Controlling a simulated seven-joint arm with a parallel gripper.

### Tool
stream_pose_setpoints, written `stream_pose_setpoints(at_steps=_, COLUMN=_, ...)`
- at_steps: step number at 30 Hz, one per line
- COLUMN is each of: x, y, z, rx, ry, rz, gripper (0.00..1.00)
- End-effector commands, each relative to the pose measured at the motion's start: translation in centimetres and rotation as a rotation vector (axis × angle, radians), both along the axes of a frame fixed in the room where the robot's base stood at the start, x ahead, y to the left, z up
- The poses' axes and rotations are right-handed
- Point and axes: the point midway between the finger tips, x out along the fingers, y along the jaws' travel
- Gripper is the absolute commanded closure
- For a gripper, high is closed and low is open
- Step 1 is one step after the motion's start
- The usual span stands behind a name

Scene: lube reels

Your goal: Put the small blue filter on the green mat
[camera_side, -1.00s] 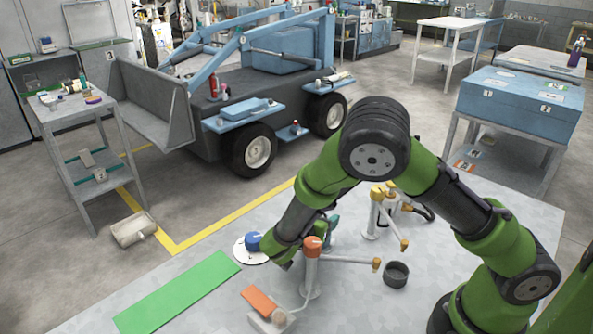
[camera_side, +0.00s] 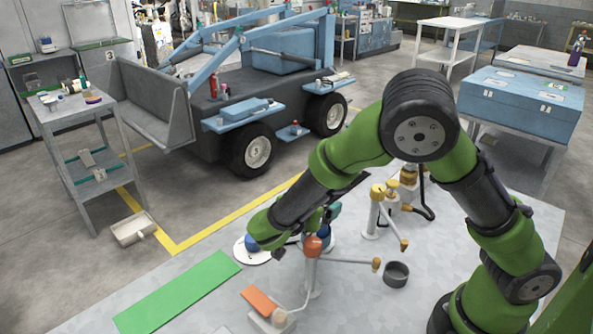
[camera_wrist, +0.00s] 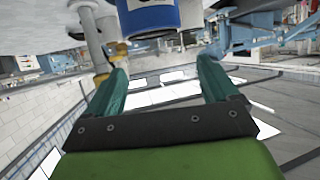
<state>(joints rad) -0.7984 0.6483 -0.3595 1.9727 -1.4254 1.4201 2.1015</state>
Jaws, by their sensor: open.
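The green mat (camera_side: 178,291) lies flat and bare on the front left of the pale bench top in the side view. One blue item (camera_side: 254,243) sits on a white round plate left of my arm. Another bit of blue (camera_side: 323,229) shows beside my gripper, mostly hidden behind the orange-topped post. My gripper (camera_side: 333,212) is partly hidden behind my forearm. In the wrist view, my gripper (camera_wrist: 163,74) has its teal fingers spread, with nothing held between them. A blue cylinder (camera_wrist: 150,15) with a white label is ahead, beyond the fingertips, cut off by the top edge. I cannot tell which blue item is the small filter.
The orange-topped post (camera_side: 313,262) with a side arm stands close to my gripper. A yellow-topped post (camera_side: 376,212) stands behind it. A dark round cup (camera_side: 396,274) is to the right. An orange block (camera_side: 260,300) lies right of the mat.

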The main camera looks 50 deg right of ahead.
Motion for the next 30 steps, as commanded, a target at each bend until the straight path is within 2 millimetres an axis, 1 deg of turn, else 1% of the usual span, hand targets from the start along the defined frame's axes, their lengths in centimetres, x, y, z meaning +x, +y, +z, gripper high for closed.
stream_pose_setpoints(at_steps=1, x=0.0, y=0.0, z=0.7, rx=0.001, ry=-0.003, rz=0.000, gripper=0.13)
stream_pose_setpoints(at_steps=3, x=0.0, y=0.0, z=1.4, rx=0.000, ry=-0.001, rz=0.001, gripper=0.13)
stream_pose_setpoints(at_steps=6, x=0.0, y=0.0, z=1.8, rx=0.000, ry=0.000, rz=0.000, gripper=0.13)
stream_pose_setpoints(at_steps=20, x=0.0, y=-0.2, z=1.9, rx=-0.001, ry=0.000, rz=-0.004, gripper=0.13)
stream_pose_setpoints(at_steps=23, x=0.2, y=-1.7, z=2.5, rx=0.014, ry=-0.015, rz=-0.045, gripper=0.13)
stream_pose_setpoints(at_steps=25, x=0.3, y=-3.5, z=3.5, rx=0.069, ry=-0.055, rz=-0.128, gripper=0.13)
stream_pose_setpoints(at_steps=26, x=0.2, y=-4.4, z=3.9, rx=0.114, ry=-0.082, rz=-0.188, gripper=0.13)
stream_pose_setpoints(at_steps=27, x=-0.1, y=-5.5, z=4.6, rx=0.194, ry=-0.119, rz=-0.288, gripper=0.13)
stream_pose_setpoints(at_steps=29, x=-0.6, y=-6.6, z=5.5, rx=0.332, ry=-0.175, rz=-0.441, gripper=0.13)
stream_pose_setpoints(at_steps=30, x=-0.8, y=-6.9, z=6.1, rx=0.429, ry=-0.210, rz=-0.534, gripper=0.13)
